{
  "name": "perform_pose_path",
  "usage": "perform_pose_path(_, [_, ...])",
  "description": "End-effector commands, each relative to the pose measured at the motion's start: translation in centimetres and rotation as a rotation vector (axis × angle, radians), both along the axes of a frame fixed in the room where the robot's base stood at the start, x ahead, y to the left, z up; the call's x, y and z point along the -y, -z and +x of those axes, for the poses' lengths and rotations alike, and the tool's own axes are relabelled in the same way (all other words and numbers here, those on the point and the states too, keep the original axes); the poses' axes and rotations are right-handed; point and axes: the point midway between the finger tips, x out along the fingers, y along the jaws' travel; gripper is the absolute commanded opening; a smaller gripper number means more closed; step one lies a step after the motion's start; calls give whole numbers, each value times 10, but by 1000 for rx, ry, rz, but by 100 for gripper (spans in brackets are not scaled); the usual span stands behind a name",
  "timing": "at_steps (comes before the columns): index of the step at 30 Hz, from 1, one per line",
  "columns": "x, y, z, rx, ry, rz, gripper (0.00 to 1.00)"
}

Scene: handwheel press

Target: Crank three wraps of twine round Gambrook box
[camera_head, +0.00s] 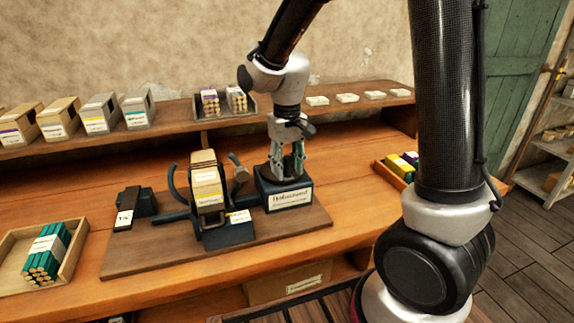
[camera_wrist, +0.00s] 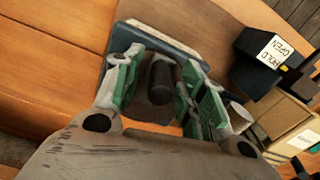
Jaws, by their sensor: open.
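A tan box with a yellow-banded label (camera_head: 207,185) stands in a dark cradle (camera_head: 225,236) on a wooden board; its name is too small to read. A dark housing with a white label (camera_head: 289,198) stands to its right. My gripper (camera_head: 288,172) points down over this housing. In the wrist view my gripper (camera_wrist: 160,90) is open, its green-padded fingers on either side of an upright black knob (camera_wrist: 161,78). The knob lies between the fingers, with gaps visible. The cardboard box (camera_wrist: 288,122) also shows at the right of that view. I cannot make out any twine.
A black block marked OPEN and HOLD (camera_wrist: 268,58) sits close to the fingers' right. A dark block (camera_head: 133,207) stands on the board's left. A tray of green-wrapped sticks (camera_head: 75,257) is at front left. Boxes (camera_head: 58,118) line the back shelf (camera_head: 180,134).

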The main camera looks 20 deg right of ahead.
Motion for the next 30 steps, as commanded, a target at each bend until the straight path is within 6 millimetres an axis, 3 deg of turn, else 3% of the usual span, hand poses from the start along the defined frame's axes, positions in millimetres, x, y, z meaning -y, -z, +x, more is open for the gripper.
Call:
perform_pose_path(5, [-1, -21, 1, 5, 0, 2, 41])
perform_pose_path(12, [-1, -76, 2, 6, 0, 2, 41])
perform_pose_path(18, [-1, -108, 1, 4, 0, 2, 41])
perform_pose_path(30, [0, -119, 0, 1, 0, 0, 41])
